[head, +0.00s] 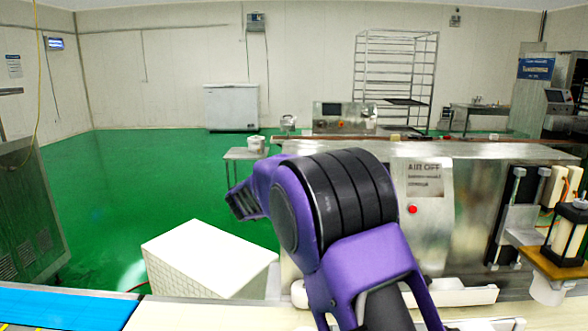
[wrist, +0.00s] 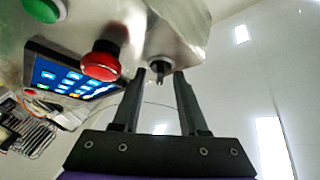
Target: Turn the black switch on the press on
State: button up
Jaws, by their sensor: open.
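In the wrist view, the black switch (wrist: 159,69) is a small dark knob set in a round collar on the pale metal face of the press (wrist: 125,17). My gripper (wrist: 160,74) is open, with its two dark fingers apart and the switch between or just beyond their tips. I cannot tell whether either finger touches it. Nothing is held. In the head view my purple and black arm fills the middle, and I cannot make out the switch there.
In the wrist view, a red mushroom button (wrist: 101,62) sits just left of the switch. A lit touch screen (wrist: 68,80) and a green button (wrist: 42,9) are farther left. In the head view, a white box (head: 208,255) stands left of my arm, with open green floor (head: 130,175) behind.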

jog(key=v, duration=1.7)
jog(key=shift+s+b, duration=0.2)
jog(key=shift+b, duration=0.2)
jog(key=shift+a, duration=0.1)
